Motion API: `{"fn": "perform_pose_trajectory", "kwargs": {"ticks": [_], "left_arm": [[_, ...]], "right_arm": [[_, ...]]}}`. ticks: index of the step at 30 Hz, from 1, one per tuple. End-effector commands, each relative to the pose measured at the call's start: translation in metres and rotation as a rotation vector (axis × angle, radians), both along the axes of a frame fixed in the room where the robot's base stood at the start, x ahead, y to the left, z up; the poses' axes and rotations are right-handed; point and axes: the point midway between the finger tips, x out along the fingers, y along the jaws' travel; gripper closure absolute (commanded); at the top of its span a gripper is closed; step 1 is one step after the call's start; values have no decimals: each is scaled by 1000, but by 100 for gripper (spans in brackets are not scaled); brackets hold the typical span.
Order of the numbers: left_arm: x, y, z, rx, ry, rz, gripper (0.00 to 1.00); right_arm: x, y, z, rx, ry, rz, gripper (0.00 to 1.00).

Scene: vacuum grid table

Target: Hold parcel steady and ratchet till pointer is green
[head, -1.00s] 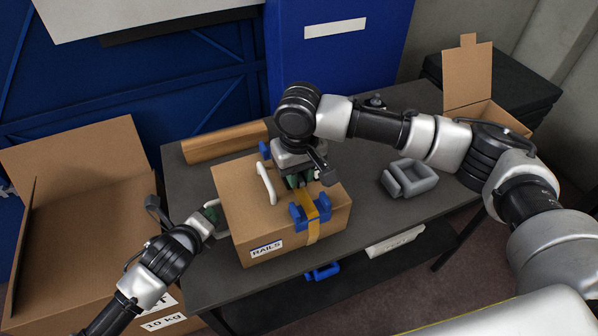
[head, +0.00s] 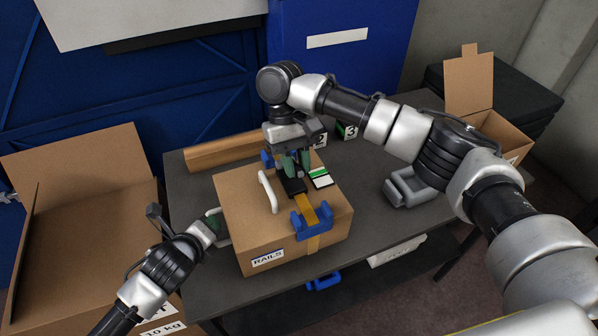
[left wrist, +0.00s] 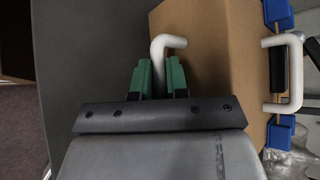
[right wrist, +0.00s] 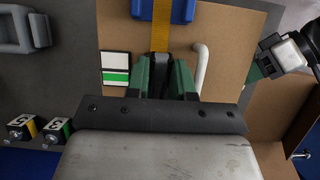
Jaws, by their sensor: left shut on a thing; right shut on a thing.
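The parcel (head: 240,205) is a cardboard box labelled RAILS on the table. A yellow strap (head: 307,208) crosses its top over a blue edge protector (head: 312,221). My left gripper (head: 214,222) is shut on a white handle on the parcel's left side; that handle (left wrist: 170,42) shows in the left wrist view. My right gripper (right wrist: 165,78) is above the parcel, shut on the dark ratchet handle (right wrist: 159,62) in line with the strap. Beside it lies a white and green gauge card (head: 320,178); I cannot make out its pointer. The fingers hide part of the ratchet.
A second white handle (head: 268,190) stands on the parcel's top. A brown roll (head: 222,150) lies behind, and a grey clamp-like block (head: 410,187) lies to the right. Numbered blocks (right wrist: 57,130) stand at the back. A large open carton (head: 85,215) is at left.

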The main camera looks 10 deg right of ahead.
Motion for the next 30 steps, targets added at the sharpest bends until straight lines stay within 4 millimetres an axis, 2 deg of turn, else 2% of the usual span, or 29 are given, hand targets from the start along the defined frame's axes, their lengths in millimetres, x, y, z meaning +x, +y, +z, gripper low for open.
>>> {"fn": "perform_pose_trajectory", "kwargs": {"ticks": [12,30], "left_arm": [[-1,-1,0,-1,1,-2,100],[-1,-2,0,-2,0,-4,100]], "right_arm": [[12,5,8,-45,212,12,100],[20,5,15,-46,257,0,100]]}}
